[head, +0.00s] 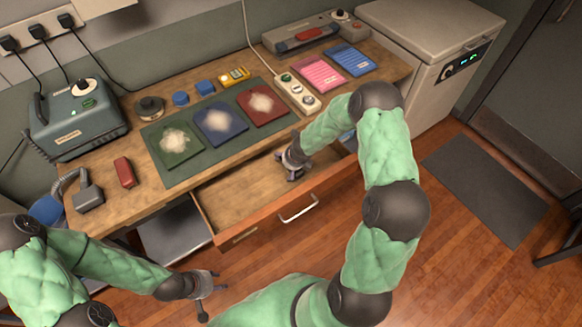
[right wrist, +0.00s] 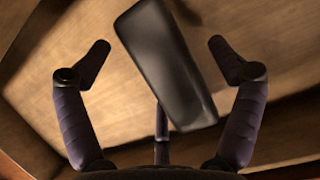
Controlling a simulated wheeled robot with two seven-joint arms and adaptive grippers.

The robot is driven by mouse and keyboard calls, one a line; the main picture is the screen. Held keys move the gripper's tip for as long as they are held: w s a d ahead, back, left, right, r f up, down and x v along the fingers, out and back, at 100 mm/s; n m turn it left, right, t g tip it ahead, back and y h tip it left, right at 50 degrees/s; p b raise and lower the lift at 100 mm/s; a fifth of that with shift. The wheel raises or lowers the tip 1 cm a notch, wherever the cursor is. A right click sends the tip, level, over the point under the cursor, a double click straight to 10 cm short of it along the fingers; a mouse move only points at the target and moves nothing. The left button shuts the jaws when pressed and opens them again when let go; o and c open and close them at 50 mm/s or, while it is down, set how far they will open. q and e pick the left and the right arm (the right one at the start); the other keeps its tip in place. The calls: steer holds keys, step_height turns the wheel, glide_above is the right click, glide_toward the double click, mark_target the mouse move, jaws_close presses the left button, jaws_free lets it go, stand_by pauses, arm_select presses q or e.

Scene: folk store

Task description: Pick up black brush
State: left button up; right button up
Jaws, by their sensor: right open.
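The black brush (right wrist: 168,65) shows in the right wrist view as a dark, smooth, oblong block, tilted, above the wooden drawer floor. My right gripper (right wrist: 160,62) is open, with a finger on either side of the block and a gap to each. In the head view my right gripper (head: 292,172) reaches down into the open drawer (head: 235,200), and the brush cannot be made out there. Any bristles are hidden. My left gripper (head: 208,287) is open and empty, low in front of the bench and away from the drawer.
The drawer's front panel (head: 325,192) and side walls surround my right gripper. Above it, the bench top holds a green mat (head: 152,140) with three powder-covered cloths, a red block (head: 124,172) and a power strip (head: 298,92).

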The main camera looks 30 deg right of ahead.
steer(key=shift+f, duration=0.25)
stand_by(0.4)
steer(key=c, duration=1.3)
